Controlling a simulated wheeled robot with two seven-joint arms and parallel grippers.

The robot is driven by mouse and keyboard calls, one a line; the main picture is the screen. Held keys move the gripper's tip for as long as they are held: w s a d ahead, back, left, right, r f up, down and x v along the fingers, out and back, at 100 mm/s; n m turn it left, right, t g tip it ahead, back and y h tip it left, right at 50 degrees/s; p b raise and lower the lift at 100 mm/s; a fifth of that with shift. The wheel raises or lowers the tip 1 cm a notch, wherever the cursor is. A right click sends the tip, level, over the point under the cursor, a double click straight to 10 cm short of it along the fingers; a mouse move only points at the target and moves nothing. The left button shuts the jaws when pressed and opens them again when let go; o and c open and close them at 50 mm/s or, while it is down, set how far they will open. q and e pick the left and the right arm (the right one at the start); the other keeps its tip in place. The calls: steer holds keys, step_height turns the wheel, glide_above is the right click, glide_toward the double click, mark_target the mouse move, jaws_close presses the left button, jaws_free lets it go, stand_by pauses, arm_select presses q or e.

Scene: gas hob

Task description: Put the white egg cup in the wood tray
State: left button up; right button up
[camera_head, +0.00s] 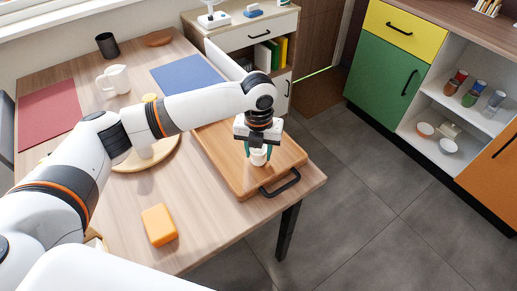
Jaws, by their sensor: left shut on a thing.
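The white egg cup (258,157) is between the fingers of my left gripper (257,150), which is shut on it. The gripper points down over the wood tray (230,170), and the egg cup shows against the tray's surface. I cannot tell whether the cup's base touches the tray. The tray lies at the right side of the table and has a black handle (281,183) at its near right end. My left arm comes in from the left and hides part of the table. My right gripper is not in view.
A yellow-orange block (159,225) lies on the table (225,225) in front of the tray. A round wooden board (168,160) stands left of the tray, partly behind my arm. A white mug (115,79), a dark cup (107,45), a blue mat (187,75) and a red mat (48,112) are farther back.

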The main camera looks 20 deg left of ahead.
arm_select(q)
steer(key=o, duration=1)
steer(key=shift+f, duration=0.15)
steer(key=shift+c, duration=0.2)
step_height(320, 180, up, 12)
steer(key=shift+r+p, duration=0.2)
steer(key=shift+p, duration=0.15)
